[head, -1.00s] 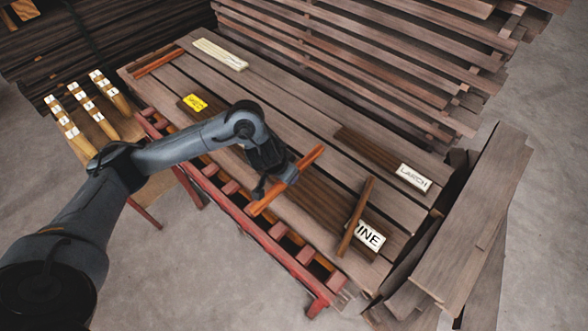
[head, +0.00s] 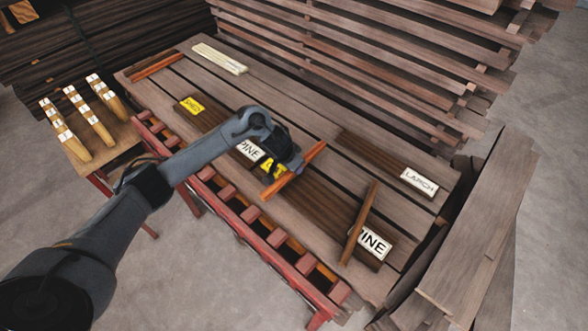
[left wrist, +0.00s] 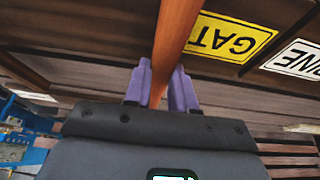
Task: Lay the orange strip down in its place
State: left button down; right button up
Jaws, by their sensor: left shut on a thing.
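My left gripper (head: 288,170) is shut on an orange strip (head: 310,154), held crosswise over the dark boards at the middle of the slatted table. In the left wrist view the strip (left wrist: 176,32) runs between the two purple fingers (left wrist: 161,88). Beneath it lie dark boards with a yellow label (left wrist: 232,38) and a white label (left wrist: 298,58). I cannot tell whether the strip touches the boards. A brown strip (head: 358,222) lies across the boards to the right, near a PINE label (head: 374,243). Another orange strip (head: 157,66) lies at the table's far left end. My right gripper is out of view.
Dark boards with a LARCH label (head: 419,181) lie at the right, and pale sticks (head: 220,58) at the back. A red rail (head: 250,240) runs along the front. A side table (head: 112,150) holds labelled blocks. Stacked planks (head: 370,60) rise behind.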

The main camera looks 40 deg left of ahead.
pick_arm(q)
jog(key=shift+f, duration=0.7)
jog(key=c, duration=0.9)
grip_release()
jog(key=shift+f, duration=0.15)
jog(key=shift+c, duration=0.2)
